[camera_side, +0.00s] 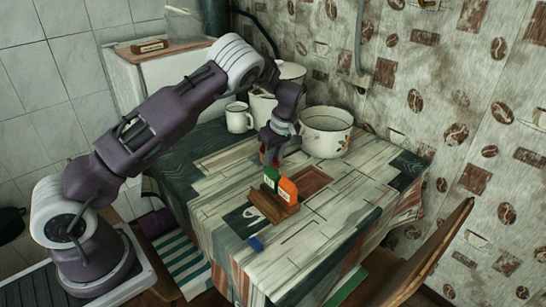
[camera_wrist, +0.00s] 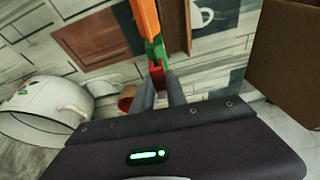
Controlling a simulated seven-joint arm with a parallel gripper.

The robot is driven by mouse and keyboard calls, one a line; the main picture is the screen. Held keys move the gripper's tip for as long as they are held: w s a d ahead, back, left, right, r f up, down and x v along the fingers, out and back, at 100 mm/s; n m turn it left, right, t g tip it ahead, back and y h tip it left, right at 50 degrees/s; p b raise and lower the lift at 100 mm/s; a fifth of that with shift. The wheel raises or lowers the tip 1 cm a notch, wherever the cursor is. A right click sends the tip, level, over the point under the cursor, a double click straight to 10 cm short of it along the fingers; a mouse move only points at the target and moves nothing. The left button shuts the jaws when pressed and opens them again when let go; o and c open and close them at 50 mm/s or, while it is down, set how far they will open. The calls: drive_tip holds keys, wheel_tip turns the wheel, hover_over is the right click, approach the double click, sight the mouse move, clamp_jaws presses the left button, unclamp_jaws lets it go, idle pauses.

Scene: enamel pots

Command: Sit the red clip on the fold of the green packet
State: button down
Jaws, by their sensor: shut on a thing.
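My gripper (camera_wrist: 160,88) is shut on the red clip (camera_wrist: 157,74), which shows between the fingertips in the wrist view. The green packet (camera_wrist: 155,49) is right beyond the clip, and the two overlap in that view; I cannot tell whether the clip grips the fold. In the side view my gripper (camera_side: 277,150) points down just above the top of the green packet (camera_side: 271,178). The packet stands upright in a wooden holder (camera_side: 262,207) beside an orange packet (camera_side: 288,190). The orange packet (camera_wrist: 145,18) also shows in the wrist view. The clip is barely visible in the side view.
A blue clip (camera_side: 255,243) lies on the table in front of the holder. A large enamel pot (camera_side: 326,135) and a white mug (camera_side: 239,118) stand behind. A small reddish cup (camera_wrist: 127,100) is near my fingers. The table's right side is clear.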

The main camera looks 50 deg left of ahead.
drive_tip(key=shift+f, duration=1.2)
idle(0.4)
drive_tip(key=c, duration=1.3)
unclamp_jaws()
drive_tip(key=shift+o, duration=0.2)
